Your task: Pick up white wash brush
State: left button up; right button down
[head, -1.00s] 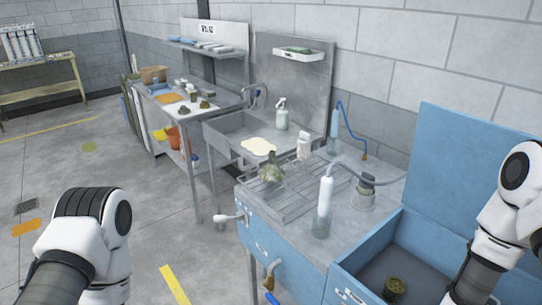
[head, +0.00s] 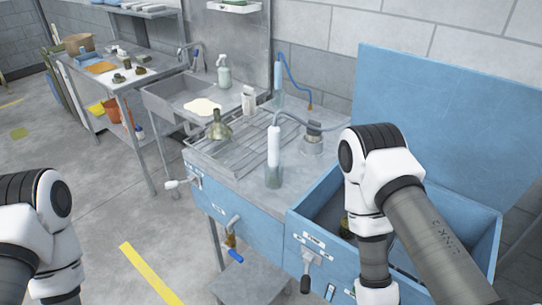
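The white wash brush (head: 274,147) stands upright on the blue parts washer's (head: 262,201) grey top, near its front edge. Its handle is white and its lower end (head: 274,179) is dull grey-green. A pale hose runs from its top toward the back right. Only the white-and-grey links of my arms show. The right arm is to the right of the brush, over the open blue bin, and the left arm is at the left edge. Both grippers are out of the picture.
A second, pale blue brush (head: 278,84) with a blue hose stands behind. A metal funnel-shaped part (head: 217,126), a white bottle (head: 248,101) and a grey cylindrical part (head: 312,138) stand around. The raised blue lid (head: 440,130) blocks the back right.

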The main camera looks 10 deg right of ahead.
aim_at(273, 133)
jog(key=i+j+z, duration=0.1)
jog(key=z, duration=1.5)
jog(key=i+j, duration=0.1)
jog(key=j, duration=0.45)
jog(key=i+j+z, duration=0.1)
jog(key=j, duration=1)
jog(key=i+z, duration=0.05)
